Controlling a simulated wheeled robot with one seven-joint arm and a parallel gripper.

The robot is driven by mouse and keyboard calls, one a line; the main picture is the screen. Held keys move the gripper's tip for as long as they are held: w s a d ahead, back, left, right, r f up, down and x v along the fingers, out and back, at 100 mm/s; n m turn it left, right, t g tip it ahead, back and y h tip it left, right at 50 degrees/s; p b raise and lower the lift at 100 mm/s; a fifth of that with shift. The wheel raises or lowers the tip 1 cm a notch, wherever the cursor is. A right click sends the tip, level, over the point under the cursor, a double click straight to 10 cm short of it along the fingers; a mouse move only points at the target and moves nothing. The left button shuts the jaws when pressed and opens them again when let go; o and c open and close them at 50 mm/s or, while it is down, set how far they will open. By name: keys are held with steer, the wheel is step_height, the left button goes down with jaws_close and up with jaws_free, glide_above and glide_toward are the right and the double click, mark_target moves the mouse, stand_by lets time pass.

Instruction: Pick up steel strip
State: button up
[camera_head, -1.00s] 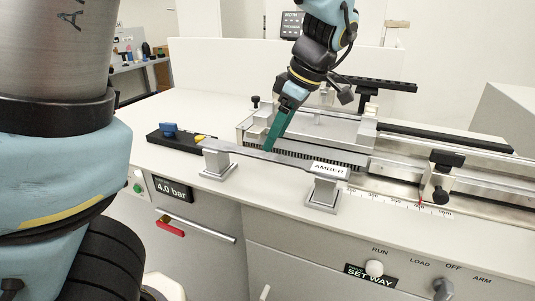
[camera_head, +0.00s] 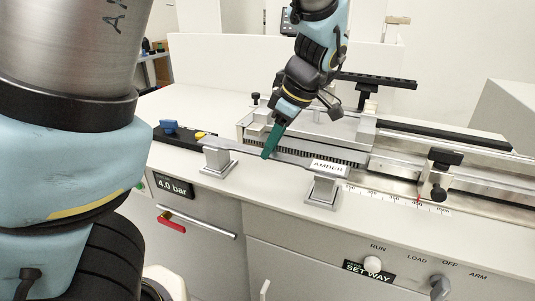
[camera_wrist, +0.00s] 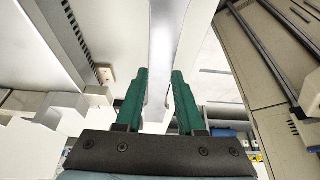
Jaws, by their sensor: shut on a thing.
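The steel strip (camera_head: 290,158) is a long grey bar, narrow in the middle, with a white AMBER label at its right end. It lies across the left post (camera_head: 217,160) and right post (camera_head: 322,190), at or just above their tops; I cannot tell if there is a gap. My gripper (camera_head: 267,154) points down with green fingers at the strip's narrow middle. In the wrist view the strip (camera_wrist: 166,40) runs between both fingers (camera_wrist: 157,90), and the gripper is shut on it.
Behind the strip stands the testing machine (camera_head: 310,135) with its rail and clamps. A black block (camera_head: 180,145) with blue and yellow parts is at the left. The bench front is clear.

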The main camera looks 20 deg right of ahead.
jaws_close()
stand_by(0.8)
